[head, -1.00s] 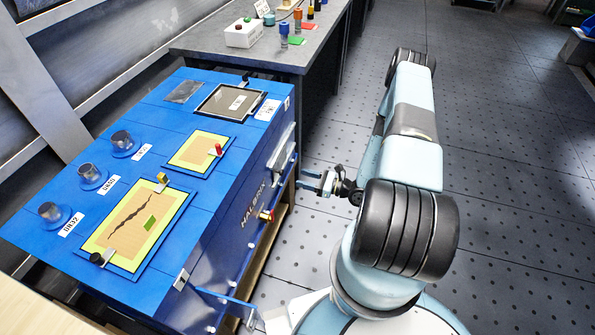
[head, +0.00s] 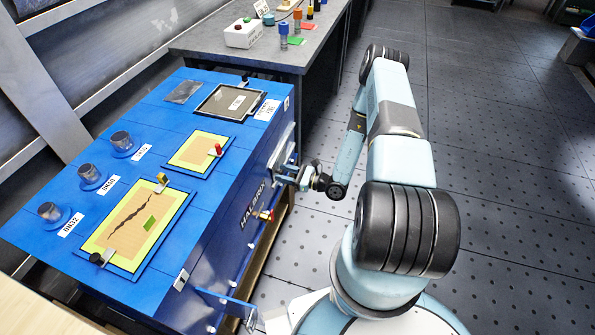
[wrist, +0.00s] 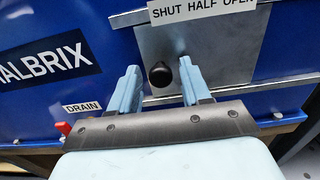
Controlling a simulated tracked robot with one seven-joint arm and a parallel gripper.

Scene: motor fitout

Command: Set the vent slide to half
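The vent slide is a grey metal plate (wrist: 185,42) with a round black knob (wrist: 160,75), on the blue front of the machine in the wrist view. A label above it (wrist: 205,15) reads SHUT HALF OPEN. The knob sits below the word SHUT, near the left end of the label. My gripper (wrist: 160,77) is open, with its two fingers on either side of the knob and a gap to each. In the head view my gripper (head: 284,174) is at the machine's front face and hides most of the slide.
The blue machine (head: 215,240) carries framed panels and several dark round caps on top. Below the slide, a red-tipped handle (wrist: 63,128) sits by the DRAIN label (wrist: 82,107). A metal rail (wrist: 285,80) runs beside the slide.

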